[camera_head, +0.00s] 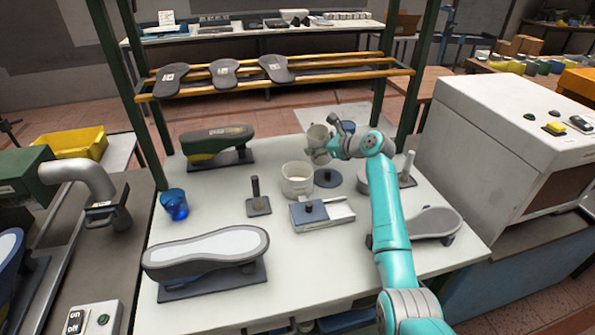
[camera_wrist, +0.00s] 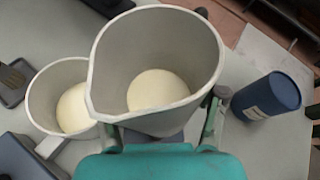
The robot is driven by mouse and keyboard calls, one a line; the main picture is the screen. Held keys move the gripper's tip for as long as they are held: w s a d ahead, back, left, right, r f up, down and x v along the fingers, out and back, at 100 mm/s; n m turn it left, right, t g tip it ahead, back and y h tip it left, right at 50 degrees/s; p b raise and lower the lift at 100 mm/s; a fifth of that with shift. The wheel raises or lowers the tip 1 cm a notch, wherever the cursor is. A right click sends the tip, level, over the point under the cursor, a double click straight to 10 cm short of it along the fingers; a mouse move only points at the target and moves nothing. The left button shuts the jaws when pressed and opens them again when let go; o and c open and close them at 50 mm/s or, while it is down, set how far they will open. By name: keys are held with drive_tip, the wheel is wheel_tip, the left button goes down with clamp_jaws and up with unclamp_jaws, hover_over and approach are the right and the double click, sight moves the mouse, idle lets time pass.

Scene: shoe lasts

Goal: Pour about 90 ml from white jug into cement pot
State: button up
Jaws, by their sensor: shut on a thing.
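My gripper (camera_head: 326,152) is shut on the white jug (camera_head: 317,135), over the back middle of the table. In the wrist view the jug (camera_wrist: 98,75) fills the middle, with cream-coloured liquid at its bottom and its spout towards the lower left. My gripper (camera_wrist: 160,128) shows below and beside it, partly hidden by the jug. The cement pot (camera_head: 297,186) is a whitish open pot standing upright on the table, in front and left of the jug. It also shows in the wrist view (camera_wrist: 38,101), with cream-coloured contents. No stream of liquid shows.
A dark blue can (camera_wrist: 268,95) stands right of the jug. A dark disc (camera_head: 328,179) lies beside the pot. A post on a base (camera_head: 256,195), a blue-grey box (camera_head: 312,215) and a blue cup (camera_head: 174,204) are nearby. Shoe forms (camera_head: 210,250) stand around the table.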

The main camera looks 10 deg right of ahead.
sight(314, 146)
drive_tip(key=shift+s+a+r+n+h, duration=0.15)
drive_tip(key=shift+a+r+n+h, duration=0.2)
drive_tip(key=shift+r+n, duration=0.25)
drive_tip(key=shift+s+a+n+t, duration=0.15)
drive_tip(key=shift+a+n+t, duration=0.15)
drive_tip(key=shift+s+a+r+n+t+h, duration=0.2)
drive_tip(key=shift+s+a+n+t+h, duration=0.1)
drive_tip(key=shift+a+n+h, duration=0.25)
drive_tip(key=shift+s+f+n+t+h, duration=0.1)
drive_tip(key=shift+f+n+t+h, duration=0.25)
drive_tip(key=shift+n, duration=0.3)
drive_tip(key=shift+r+n+t+h, duration=0.25)
drive_tip(key=shift+r+n+t, duration=0.1)
drive_tip(key=shift+r+n, duration=0.35)
drive_tip(key=shift+f+n, duration=0.3)
drive_tip(key=shift+n, duration=0.2)
drive_tip(key=shift+f+n+t+h, duration=0.25)
drive_tip(key=shift+n+t+h, duration=0.15)
drive_tip(key=shift+n+t, duration=0.25)
drive_tip(key=shift+a+r+n+t+p, duration=0.1)
drive_tip(key=shift+r+n+t+p, duration=0.15)
drive_tip(key=shift+r+n+p, duration=0.35)
drive_tip(key=shift+a+f+n+h, duration=0.1)
drive_tip(key=shift+f+n+h, duration=0.2)
drive_tip(key=shift+n, duration=0.15)
